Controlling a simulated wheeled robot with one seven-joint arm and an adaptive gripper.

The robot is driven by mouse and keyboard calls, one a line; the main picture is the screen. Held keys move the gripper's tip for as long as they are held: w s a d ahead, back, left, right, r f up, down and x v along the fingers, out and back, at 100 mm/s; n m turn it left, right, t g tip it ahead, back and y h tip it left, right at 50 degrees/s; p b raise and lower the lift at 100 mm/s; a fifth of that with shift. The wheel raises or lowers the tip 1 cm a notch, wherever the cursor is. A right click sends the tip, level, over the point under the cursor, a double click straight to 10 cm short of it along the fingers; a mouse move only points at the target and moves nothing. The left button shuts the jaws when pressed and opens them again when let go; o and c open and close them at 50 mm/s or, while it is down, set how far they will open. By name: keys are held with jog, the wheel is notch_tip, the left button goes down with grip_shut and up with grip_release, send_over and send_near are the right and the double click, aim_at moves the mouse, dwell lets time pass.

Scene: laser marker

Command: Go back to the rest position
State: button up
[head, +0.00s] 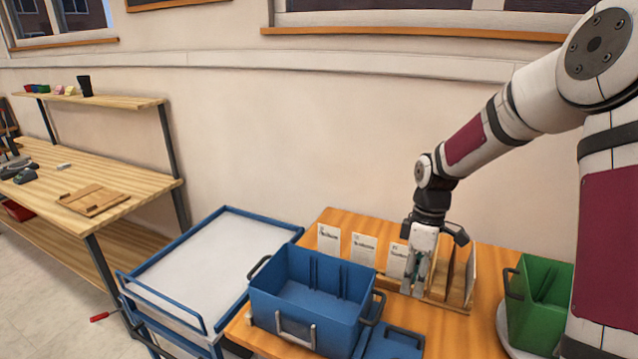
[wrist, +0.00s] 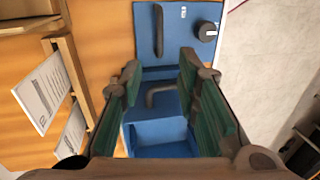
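My gripper (head: 420,275) hangs pointing down over the orange wooden table, in front of the white wall and beside a wooden rack (head: 458,303). In the wrist view its two green-padded fingers stand apart with nothing held between them (wrist: 160,72). Beyond the gap I see the blue bin (wrist: 163,132) and a blue unit (wrist: 172,35) with a handle and a black knob. In the head view the arm reaches in from the right, bent downward at the wrist. The fingertips partly blend with the rack behind them.
The open blue bin (head: 310,315) looks empty. White cards (head: 363,248) stand behind it. A green bin (head: 545,310) is at right. The blue unit (head: 397,343) lies at the front edge. A blue cart (head: 215,262) with a bare white top and a workbench (head: 130,190) are at left.

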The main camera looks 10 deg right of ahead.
jog(key=s+a+r+m+t, duration=0.3)
jog(key=s+a+r+m, duration=0.2)
jog(key=s+r, duration=0.5)
jog(key=s+a+r+m+t+h, duration=0.1)
jog(key=s+a+r+m+t, duration=0.3)
jog(key=s+r, duration=0.7)
jog(key=shift+s+a+r+m, duration=0.25)
jog(key=shift+a+r+m, duration=0.3)
jog(key=shift+m, duration=0.55)
jog(key=shift+d, duration=0.1)
